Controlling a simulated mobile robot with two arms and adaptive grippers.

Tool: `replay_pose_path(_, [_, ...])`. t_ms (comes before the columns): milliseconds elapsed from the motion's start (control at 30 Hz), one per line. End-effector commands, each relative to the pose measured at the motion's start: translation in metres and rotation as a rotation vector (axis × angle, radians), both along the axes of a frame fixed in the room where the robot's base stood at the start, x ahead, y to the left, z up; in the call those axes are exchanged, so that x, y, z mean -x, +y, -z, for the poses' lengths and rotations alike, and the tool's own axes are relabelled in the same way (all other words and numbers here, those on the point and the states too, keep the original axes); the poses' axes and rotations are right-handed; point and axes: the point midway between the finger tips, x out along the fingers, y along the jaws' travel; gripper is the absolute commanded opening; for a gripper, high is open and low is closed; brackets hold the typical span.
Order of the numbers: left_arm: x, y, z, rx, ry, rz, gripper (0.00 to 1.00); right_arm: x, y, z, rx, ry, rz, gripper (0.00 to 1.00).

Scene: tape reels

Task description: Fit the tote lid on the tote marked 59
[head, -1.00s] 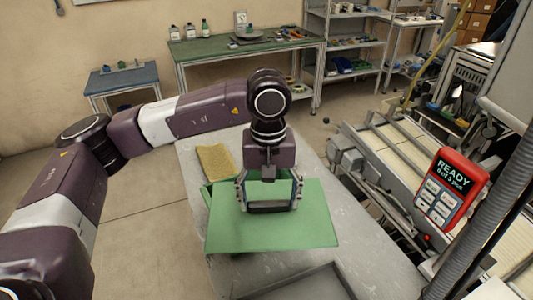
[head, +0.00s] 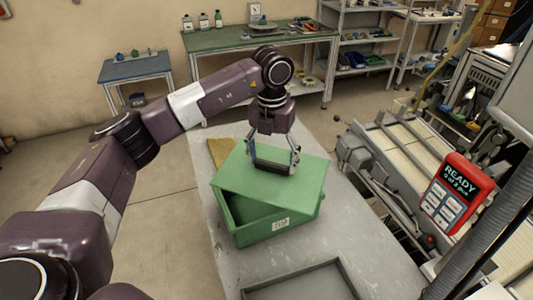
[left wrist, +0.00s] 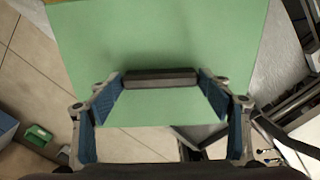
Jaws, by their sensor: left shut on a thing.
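The green tote (head: 252,233) stands on the grey table, with a white label (head: 281,223) on its near wall; the number is too small to read surely. The flat green lid (head: 240,178) is over the tote, turned relative to its rim, with a dark gap showing along the tote's near left side. I cannot tell whether the lid touches the rim. My left gripper (head: 274,165) is shut on the lid's dark handle, which also shows in the left wrist view (left wrist: 160,78) between the blue finger pads. My right gripper is not in view.
A yellow-brown pad (head: 221,151) lies behind the tote. A grey tray (head: 345,284) lies at the table's near edge. A conveyor (head: 395,160) and a red READY panel (head: 455,195) stand to the right. Bare table (head: 350,225) shows right of the tote.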

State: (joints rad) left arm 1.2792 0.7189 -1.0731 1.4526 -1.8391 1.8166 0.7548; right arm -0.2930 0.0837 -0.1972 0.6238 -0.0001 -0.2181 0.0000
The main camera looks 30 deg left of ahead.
Motion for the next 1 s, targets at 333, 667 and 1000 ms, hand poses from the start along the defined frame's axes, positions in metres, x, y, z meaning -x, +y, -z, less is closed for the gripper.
replay_pose_path(333, [-0.014, 0.021, 0.005, 0.003, 0.019, -0.692, 0.44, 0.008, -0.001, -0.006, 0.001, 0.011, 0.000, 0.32])
replay_pose_path(667, [-0.015, 0.025, 0.014, 0.002, 0.022, -0.801, 0.44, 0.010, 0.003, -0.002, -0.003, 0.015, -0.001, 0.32])
replay_pose_path(1000, [-0.015, 0.025, 0.042, 0.001, 0.022, -0.798, 0.44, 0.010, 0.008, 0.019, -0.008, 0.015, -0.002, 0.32])
